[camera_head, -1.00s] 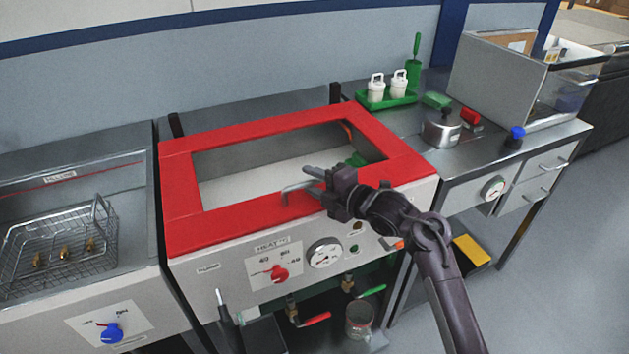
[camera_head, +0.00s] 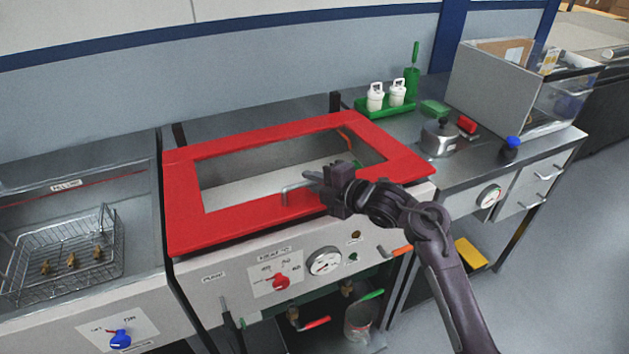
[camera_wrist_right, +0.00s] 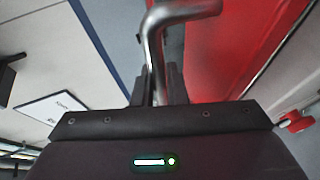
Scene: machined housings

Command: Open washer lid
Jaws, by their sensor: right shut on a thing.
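The washer lid (camera_head: 190,208) is a red frame around a clear window, on the washer in the middle of the head view. It lies flat or nearly flat; I cannot tell whether its front edge is slightly raised. A bent metal handle (camera_head: 300,189) stands on its front edge and shows large in the right wrist view (camera_wrist_right: 153,50). My right gripper (camera_head: 318,180) is shut on the handle, reaching from the right; the fingers flank the bar in the wrist view.
A wire basket (camera_head: 62,250) with small brass parts is in the left basin. Below the lid are a red heat knob (camera_head: 281,282), a gauge (camera_head: 324,261) and valve levers. On the right bench stand a green tray (camera_head: 385,106) with white bottles and a metal pot (camera_head: 440,138).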

